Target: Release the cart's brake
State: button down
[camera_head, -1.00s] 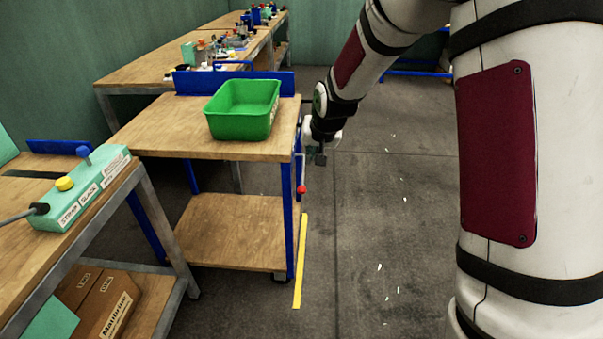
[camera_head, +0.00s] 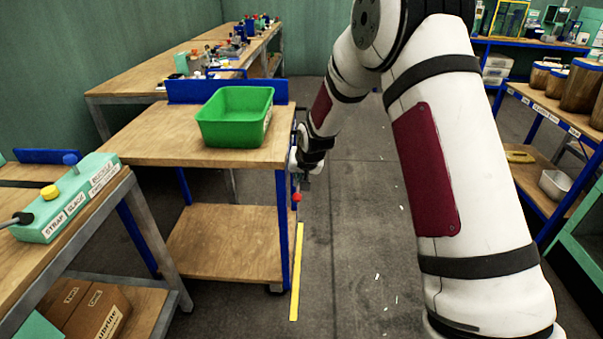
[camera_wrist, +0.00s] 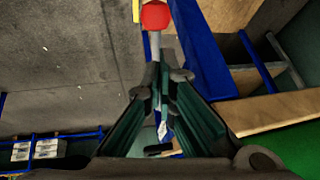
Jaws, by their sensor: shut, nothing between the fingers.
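The cart (camera_head: 150,131) has a wooden top, a lower wooden shelf and blue posts. Its brake lever is a thin grey rod with a red knob (camera_head: 296,197) at the cart's right side. In the wrist view the red knob (camera_wrist: 155,16) is at the top, with the rod (camera_wrist: 155,48) running down from it towards my fingertips. My gripper (camera_head: 305,181) is shut and empty, just above the knob in the head view. In the wrist view my gripper's fingertips (camera_wrist: 161,78) overlap the rod's lower end; I cannot tell whether they touch it.
A green bin (camera_head: 233,116) stands on the cart. A workbench with a teal control box (camera_head: 70,200) is at the left. A shelf rack (camera_head: 550,130) with jars stands at the right. A yellow floor strip (camera_head: 296,270) runs beside the cart. The floor to its right is clear.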

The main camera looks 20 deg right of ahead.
jog(key=shift+x, duration=0.95)
jog(key=shift+f+b, duration=0.1)
jog(key=shift+b, duration=0.25)
jog(key=shift+f+t+b, duration=0.15)
jog(key=shift+t+b, duration=0.15)
jog(key=shift+b, duration=0.2)
